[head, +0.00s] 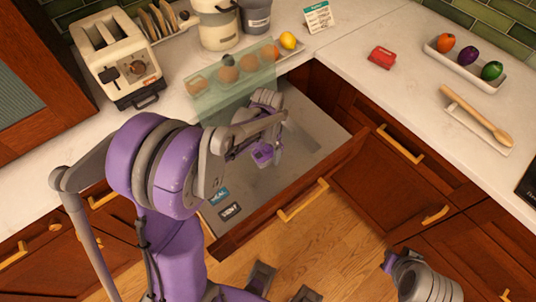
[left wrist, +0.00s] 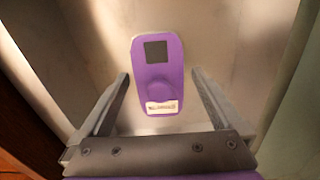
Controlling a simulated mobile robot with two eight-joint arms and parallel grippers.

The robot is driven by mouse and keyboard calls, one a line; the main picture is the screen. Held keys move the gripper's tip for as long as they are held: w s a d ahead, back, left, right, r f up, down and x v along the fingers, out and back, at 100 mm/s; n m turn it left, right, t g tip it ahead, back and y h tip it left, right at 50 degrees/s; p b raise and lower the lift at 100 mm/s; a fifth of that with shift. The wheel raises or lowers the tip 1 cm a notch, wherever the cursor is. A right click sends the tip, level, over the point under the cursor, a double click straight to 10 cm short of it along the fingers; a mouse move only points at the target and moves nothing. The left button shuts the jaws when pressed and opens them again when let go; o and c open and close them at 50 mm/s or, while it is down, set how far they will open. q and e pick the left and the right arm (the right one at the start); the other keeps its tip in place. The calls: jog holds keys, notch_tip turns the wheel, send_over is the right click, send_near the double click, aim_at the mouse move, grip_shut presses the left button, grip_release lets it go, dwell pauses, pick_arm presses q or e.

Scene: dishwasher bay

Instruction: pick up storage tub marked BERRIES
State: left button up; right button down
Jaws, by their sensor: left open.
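A purple object (left wrist: 157,78) with rounded ends, a dark square and a small white label lies in the open drawer, seen in the left wrist view. The label's print is too blurred to read, so I cannot confirm BERRIES. In the head view the purple object (head: 262,153) shows partly behind my left gripper (head: 258,150). In the left wrist view my left gripper (left wrist: 160,75) is open, with one finger on each side of the purple object. No grip on it shows. Part of my right arm's end (head: 420,276) shows at the lower right; its fingers are unclear.
The open drawer (head: 325,125) has a teal label (head: 218,195) and a black label (head: 230,211) near its front left corner. A translucent green panel (head: 232,92) stands at the drawer's back edge. A toaster (head: 122,62) and a red item (head: 382,57) stand on the counter.

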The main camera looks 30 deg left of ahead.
pick_arm(q)
jog(key=shift+f, duration=0.25)
grip_shut()
dwell(0.3)
jog(key=shift+r, duration=0.1)
